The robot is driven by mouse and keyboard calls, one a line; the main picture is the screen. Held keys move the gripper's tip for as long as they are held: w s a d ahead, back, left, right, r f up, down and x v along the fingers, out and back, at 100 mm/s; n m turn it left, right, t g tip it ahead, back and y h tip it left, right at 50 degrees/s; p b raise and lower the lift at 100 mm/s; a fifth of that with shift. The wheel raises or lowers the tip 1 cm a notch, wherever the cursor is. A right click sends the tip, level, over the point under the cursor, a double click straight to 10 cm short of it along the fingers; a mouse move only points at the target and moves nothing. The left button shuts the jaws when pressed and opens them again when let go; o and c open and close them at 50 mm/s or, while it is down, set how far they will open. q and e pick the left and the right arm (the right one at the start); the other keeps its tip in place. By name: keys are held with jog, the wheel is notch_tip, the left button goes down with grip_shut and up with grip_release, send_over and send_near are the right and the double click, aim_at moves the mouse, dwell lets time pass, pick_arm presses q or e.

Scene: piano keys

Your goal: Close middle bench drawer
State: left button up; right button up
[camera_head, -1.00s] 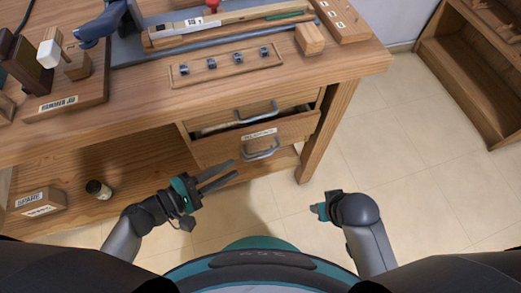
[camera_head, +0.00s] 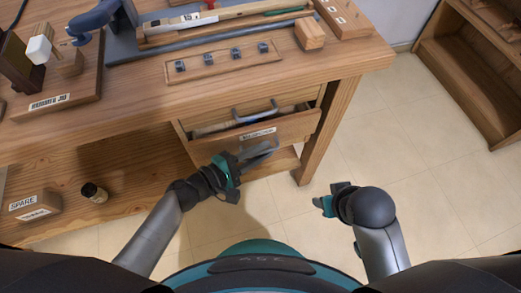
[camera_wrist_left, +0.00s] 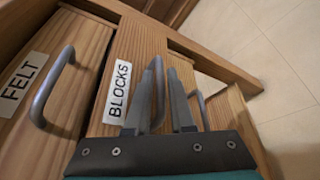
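The middle bench drawer, labelled BLOCKS (camera_wrist_left: 118,90), sticks out from the bench, with a dark opening behind its front (camera_head: 285,127) in the head view. Its grey curved handle (camera_wrist_left: 158,85) shows between and behind my left fingers in the wrist view. My left gripper (camera_head: 247,155) is at this drawer's front, its two fingers (camera_wrist_left: 165,75) apart; I cannot tell whether they touch the handle. My right gripper (camera_head: 322,205) is low, right of the bench and away from the drawers; its finger opening is unclear.
The FELT drawer (camera_wrist_left: 48,95) with its own handle (camera_head: 255,113) lies above. Another grey handle (camera_wrist_left: 203,108) shows beyond the fingers. A bench leg (camera_head: 325,135) stands just right of the drawers. A SPARE box (camera_head: 35,205) and a small jar (camera_head: 94,192) sit on the lower shelf.

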pick_arm(q)
grip_shut()
dwell(1.2)
